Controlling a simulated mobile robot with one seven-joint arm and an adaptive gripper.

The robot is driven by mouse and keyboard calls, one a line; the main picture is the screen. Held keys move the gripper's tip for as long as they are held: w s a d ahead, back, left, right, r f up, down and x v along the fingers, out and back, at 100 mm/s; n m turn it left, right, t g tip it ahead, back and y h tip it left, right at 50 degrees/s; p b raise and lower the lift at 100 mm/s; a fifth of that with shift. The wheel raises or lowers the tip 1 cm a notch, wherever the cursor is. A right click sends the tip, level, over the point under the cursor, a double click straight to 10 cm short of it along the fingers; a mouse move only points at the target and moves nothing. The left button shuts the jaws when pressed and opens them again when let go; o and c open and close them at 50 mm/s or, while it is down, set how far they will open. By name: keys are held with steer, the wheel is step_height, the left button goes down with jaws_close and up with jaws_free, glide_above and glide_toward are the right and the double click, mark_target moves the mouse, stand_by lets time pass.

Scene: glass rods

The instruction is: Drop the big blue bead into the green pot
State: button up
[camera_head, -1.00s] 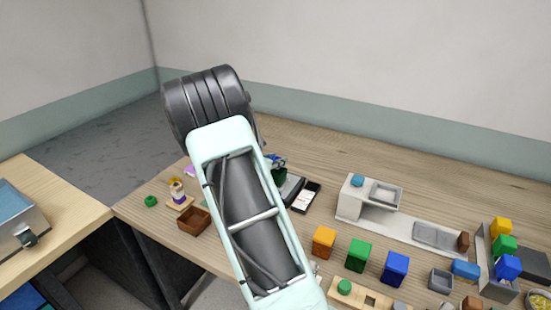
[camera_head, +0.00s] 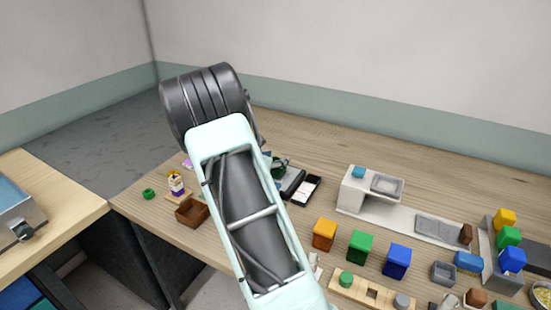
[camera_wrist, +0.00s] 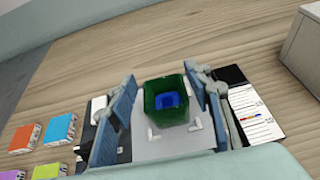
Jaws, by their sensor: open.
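The green pot (camera_wrist: 165,113) is a dark green, square-mouthed container. In the wrist view it sits between my gripper's fingers, with a gap on both sides. A blue thing, which looks like the big blue bead (camera_wrist: 168,100), shows inside the pot's mouth; its exact shape and depth are hard to tell. My gripper (camera_wrist: 163,108) is open, its two blue-grey fingers spread and holding nothing. In the head view my arm hides most of the gripper, and only a small part of the pot (camera_head: 279,172) shows beside it.
A black-and-white card-like item (camera_wrist: 250,112) lies to the right of the gripper. Coloured squares (camera_wrist: 58,129) lie to the left. In the head view a brown box (camera_head: 192,212) is left of my arm; coloured blocks (camera_head: 360,246) and a grey-white stand (camera_head: 368,190) are to the right.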

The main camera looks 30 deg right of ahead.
steer(key=v, duration=1.2)
steer(key=shift+s+f, duration=0.1)
